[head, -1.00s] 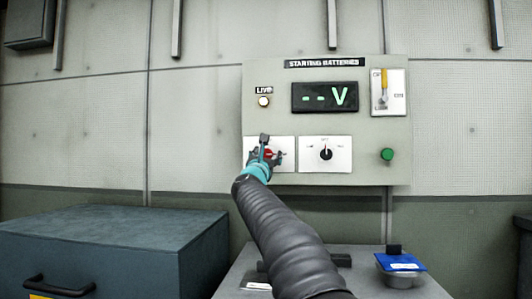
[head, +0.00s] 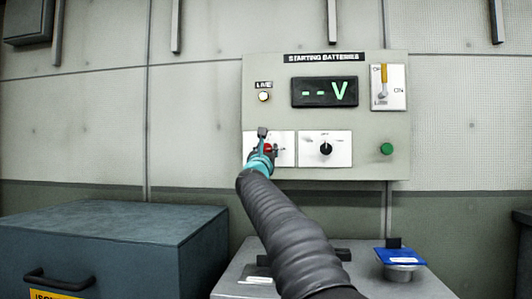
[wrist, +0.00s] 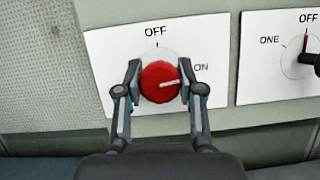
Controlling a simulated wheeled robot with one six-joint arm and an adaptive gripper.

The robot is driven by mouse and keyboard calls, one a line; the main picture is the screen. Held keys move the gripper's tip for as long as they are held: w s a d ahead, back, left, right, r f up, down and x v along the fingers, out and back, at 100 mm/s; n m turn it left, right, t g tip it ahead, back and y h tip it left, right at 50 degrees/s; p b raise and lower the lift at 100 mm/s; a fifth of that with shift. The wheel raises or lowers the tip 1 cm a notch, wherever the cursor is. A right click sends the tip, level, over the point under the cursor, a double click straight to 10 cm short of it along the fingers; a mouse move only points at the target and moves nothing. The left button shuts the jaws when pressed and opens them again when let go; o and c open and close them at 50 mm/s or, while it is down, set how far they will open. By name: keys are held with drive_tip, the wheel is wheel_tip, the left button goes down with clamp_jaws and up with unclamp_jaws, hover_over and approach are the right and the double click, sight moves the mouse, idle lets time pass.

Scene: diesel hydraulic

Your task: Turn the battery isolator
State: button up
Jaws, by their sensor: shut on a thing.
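The battery isolator is a red round knob (wrist: 160,83) on a white plate (wrist: 104,75) marked OFF at the top and ON at the right. Its white pointer mark lies nearly level and points right, towards the ON side. My gripper (wrist: 160,70) is shut on the knob, one finger on its left side and one on its right. In the head view my gripper (head: 262,150) is at the lower left of the starting batteries panel (head: 310,120), and the red knob shows partly behind it. The display (head: 324,93) reads "--V".
A selector (head: 326,149) sits right of the isolator, with a green button (head: 387,149) further right. A lever switch (head: 384,84) is at the upper right and a LIVE lamp (head: 264,97) at the upper left. A dark chest (head: 110,240) stands at left; a blue-topped item (head: 400,257) lies below.

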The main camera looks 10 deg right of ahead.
drive_tip(key=n+y, duration=0.1)
drive_tip(key=n, duration=0.1)
drive_tip(key=n+y+b, duration=0.1)
drive_tip(key=n, duration=0.2)
drive_tip(key=shift+t+y, duration=0.3)
drive_tip(key=shift+t, duration=0.1)
drive_tip(key=n+y, duration=0.1)
drive_tip(key=n, duration=0.2)
drive_tip(key=n+y, duration=0.2)
drive_tip(key=n, duration=0.1)
drive_tip(key=shift+d+r+n, duration=0.1)
drive_tip(key=shift+n, duration=0.2)
drive_tip(key=shift+n+g+y+p, duration=0.5)
drive_tip(key=shift+n+y+p, duration=0.3)
drive_tip(key=shift+n, duration=0.9)
drive_tip(key=shift+n+y+p, duration=0.6)
drive_tip(key=shift+n+p, duration=0.05)
drive_tip(key=shift+n, duration=0.55)
drive_tip(key=shift+r+n+g+p, duration=0.15)
drive_tip(key=shift+n+g+p, duration=0.25)
drive_tip(key=shift+n+p, duration=0.25)
drive_tip(key=shift+n+g+y+p, duration=0.3)
drive_tip(key=shift+n+g+p, duration=0.3)
drive_tip(key=shift+n+p, duration=0.7)
drive_tip(key=shift+f+n, duration=0.2)
drive_tip(key=shift+n, duration=0.15)
